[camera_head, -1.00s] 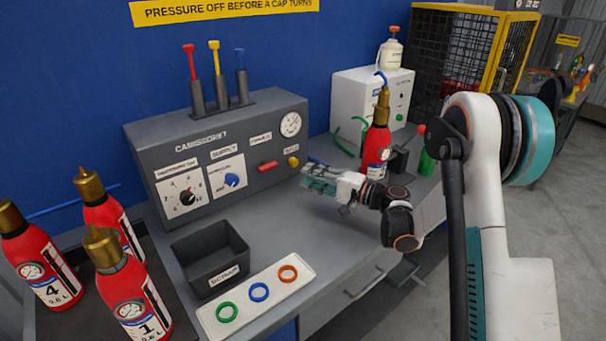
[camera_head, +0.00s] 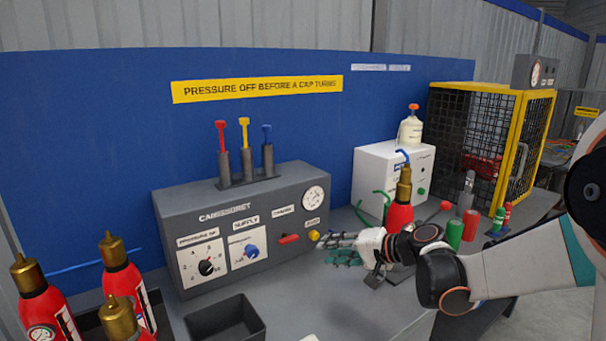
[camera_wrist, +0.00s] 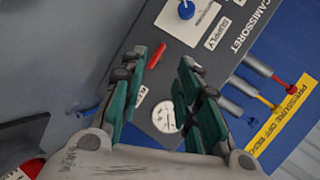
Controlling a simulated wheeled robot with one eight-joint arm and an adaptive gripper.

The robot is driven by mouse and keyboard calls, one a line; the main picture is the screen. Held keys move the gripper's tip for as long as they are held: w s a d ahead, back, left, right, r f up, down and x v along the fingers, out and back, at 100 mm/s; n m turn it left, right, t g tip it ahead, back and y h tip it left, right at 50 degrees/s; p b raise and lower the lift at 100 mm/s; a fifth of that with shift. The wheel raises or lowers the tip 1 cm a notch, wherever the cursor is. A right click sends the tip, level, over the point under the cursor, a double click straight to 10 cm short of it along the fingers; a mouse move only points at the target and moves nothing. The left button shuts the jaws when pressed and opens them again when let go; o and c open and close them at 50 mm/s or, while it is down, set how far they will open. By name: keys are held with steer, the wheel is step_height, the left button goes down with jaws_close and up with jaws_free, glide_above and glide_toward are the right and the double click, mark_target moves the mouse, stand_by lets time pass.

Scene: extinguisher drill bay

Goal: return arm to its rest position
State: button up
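My gripper (camera_head: 340,248) is at the front right of the grey console (camera_head: 190,228), near its yellow button (camera_head: 314,235). In the wrist view the two green-padded fingers of my gripper (camera_wrist: 164,64) stand apart with nothing between them. Past them the console's gauge (camera_wrist: 166,117) and red switch (camera_wrist: 156,55) show. My arm reaches in from the right, in front of a red extinguisher (camera_head: 400,215) that stands by the white box and is partly hidden by the arm.
A black scrap bin (camera_head: 225,322) and several red extinguishers (camera_head: 125,278) are at the lower left. A white box (camera_head: 372,172) with a bottle (camera_head: 410,130) on it stands behind the arm. A yellow-framed mesh cage (camera_head: 495,140) is at the right.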

steer(key=s+d+n+h, duration=0.1)
steer(key=s+d+h, duration=0.2)
steer(key=s, duration=0.7)
steer(key=s+d+n+h, duration=0.2)
steer(key=s+d+h, duration=0.2)
steer(key=s, duration=0.6)
steer(key=s+d+n+h, duration=0.1)
steer(key=s+d+h, duration=0.2)
steer(key=s, duration=0.7)
steer(key=shift+s+d+r+n+g+h, duration=0.15)
steer(key=shift+s+d+n+g+h, duration=0.2)
steer(key=shift+d, duration=0.7)
